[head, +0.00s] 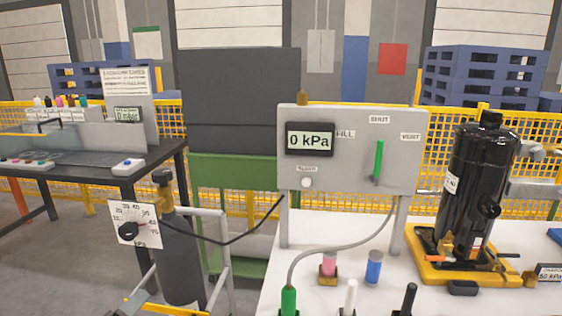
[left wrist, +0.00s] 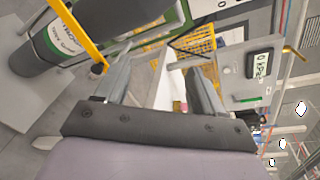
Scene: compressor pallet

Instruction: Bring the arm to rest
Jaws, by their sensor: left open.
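My left gripper (left wrist: 158,68) shows in the left wrist view, with its two fingers well apart and nothing held between them. The picture there is tilted; a white surface and yellow mesh show beyond the fingers. I make out no gripper in the head view, and my right gripper is in neither view. The grey panel (head: 405,160) stands on posts at the white table (head: 325,235). Its display (head: 309,139) reads 0 kPa and its green lever (head: 378,160) is upright. The panel also shows in the left wrist view (left wrist: 240,85), apart from the fingers.
A black compressor (head: 478,180) stands on a yellow base at right. Pink (head: 328,265), blue (head: 374,267), green (head: 288,300), white (head: 350,296) and black (head: 407,299) fittings stand on the table. A grey cylinder (head: 180,260) with a gauge (head: 134,223) stands left, by a dark bench (head: 90,172).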

